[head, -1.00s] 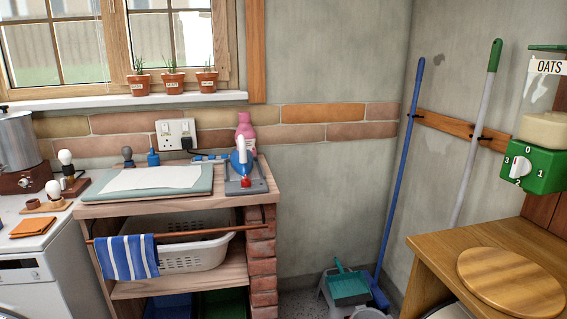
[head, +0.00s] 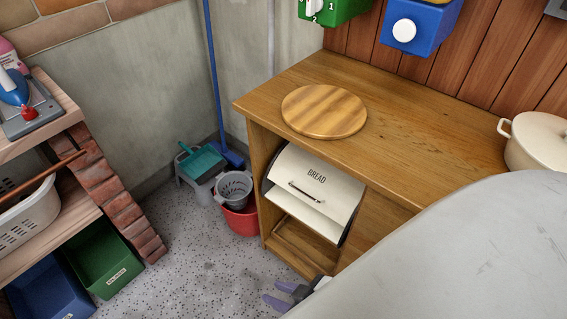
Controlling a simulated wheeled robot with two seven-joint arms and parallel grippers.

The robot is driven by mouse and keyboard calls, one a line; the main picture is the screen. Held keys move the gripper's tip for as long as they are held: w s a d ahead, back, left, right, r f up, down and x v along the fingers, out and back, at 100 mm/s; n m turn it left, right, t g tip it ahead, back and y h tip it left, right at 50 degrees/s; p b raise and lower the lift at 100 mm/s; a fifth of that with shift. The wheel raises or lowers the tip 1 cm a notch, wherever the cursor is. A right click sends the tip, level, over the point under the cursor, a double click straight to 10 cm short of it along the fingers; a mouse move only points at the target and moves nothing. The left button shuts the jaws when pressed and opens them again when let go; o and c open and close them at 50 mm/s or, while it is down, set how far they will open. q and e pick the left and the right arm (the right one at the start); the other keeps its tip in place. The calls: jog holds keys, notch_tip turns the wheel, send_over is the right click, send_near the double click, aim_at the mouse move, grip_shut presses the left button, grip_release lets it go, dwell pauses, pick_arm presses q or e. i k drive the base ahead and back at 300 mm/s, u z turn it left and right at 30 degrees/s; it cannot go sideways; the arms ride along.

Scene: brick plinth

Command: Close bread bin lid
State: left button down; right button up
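The bread bin (head: 345,238) sits in the open compartment at the left end of the wooden counter. Its cream lid (head: 318,178), marked BREAD, has a dark bar handle (head: 306,192). The lid is raised, with an open gap below its front edge. My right gripper (head: 273,296) is at the bottom of the head view, in front of and below the bin. Its two purple-grey fingers are apart, with nothing seen between them. It does not touch the lid. My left gripper is not in view.
A round wooden board (head: 324,110) lies on the counter (head: 400,135). A cream pot (head: 537,143) stands at its right. A red bucket (head: 240,219) and dustpan (head: 202,162) stand left of the cabinet. Brick shelving (head: 115,200) is at the left, with clear speckled floor between.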

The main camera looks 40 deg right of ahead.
aim_at(334, 193)
jog(key=i, duration=0.15)
jog(key=z, duration=1.9)
